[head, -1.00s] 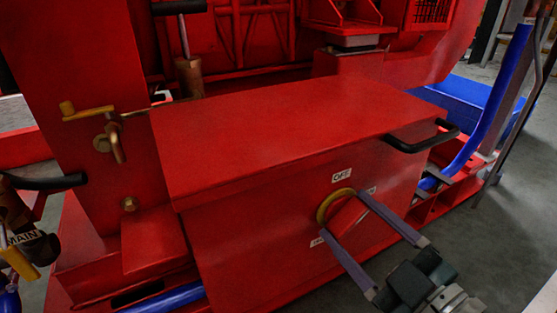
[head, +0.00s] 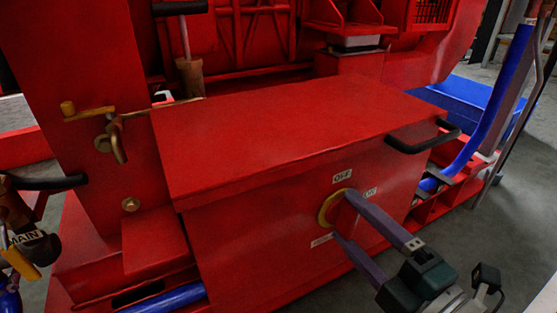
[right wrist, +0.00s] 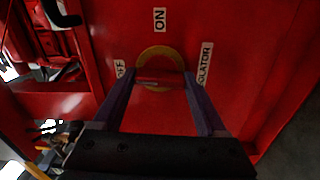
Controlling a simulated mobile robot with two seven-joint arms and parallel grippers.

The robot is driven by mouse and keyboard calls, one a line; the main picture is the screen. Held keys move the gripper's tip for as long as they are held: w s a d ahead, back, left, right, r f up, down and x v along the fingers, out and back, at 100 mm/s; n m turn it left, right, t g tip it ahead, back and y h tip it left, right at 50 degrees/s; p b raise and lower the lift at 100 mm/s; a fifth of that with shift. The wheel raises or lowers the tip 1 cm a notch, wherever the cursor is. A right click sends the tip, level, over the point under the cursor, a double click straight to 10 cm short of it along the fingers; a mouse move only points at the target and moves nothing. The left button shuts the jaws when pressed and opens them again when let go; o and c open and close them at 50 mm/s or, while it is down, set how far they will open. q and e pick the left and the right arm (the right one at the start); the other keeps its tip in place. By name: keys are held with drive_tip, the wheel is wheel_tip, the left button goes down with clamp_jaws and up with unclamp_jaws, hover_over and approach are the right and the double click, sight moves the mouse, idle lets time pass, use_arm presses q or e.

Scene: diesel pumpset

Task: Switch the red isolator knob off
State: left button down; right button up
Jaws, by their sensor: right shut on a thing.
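The red isolator knob (right wrist: 160,84) sits in a yellow ring (head: 327,208) on the front of a red box (head: 290,235). An OFF label (head: 342,176) is above the ring, an ON label (head: 369,193) is to its right, and an ISOLATOR label (head: 321,240) is below. My right gripper (head: 345,214) is at the ring, shut on the knob, one finger on each side. In the right wrist view the fingers (right wrist: 158,78) flank the knob just inside the ring. Which label the knob points to is hard to tell. My left gripper is not in view.
A black handle (head: 423,137) juts from the box's right end. A brass tap (head: 112,140) is on the red panel at left. A MAIN label (head: 28,238) with a yellow-tipped part is at far left. Grey floor (head: 480,235) is clear at right.

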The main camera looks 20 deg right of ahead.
drive_tip(key=shift+n, duration=0.3)
idle(0.4)
drive_tip(key=o, duration=1.3)
drive_tip(key=shift+s, duration=0.1)
drive_tip(key=shift+s, duration=0.35)
drive_tip(key=s+p, duration=0.2)
drive_tip(key=s, duration=0.7)
drive_tip(key=shift+d+p, duration=0.4)
drive_tip(key=shift+d, duration=0.05)
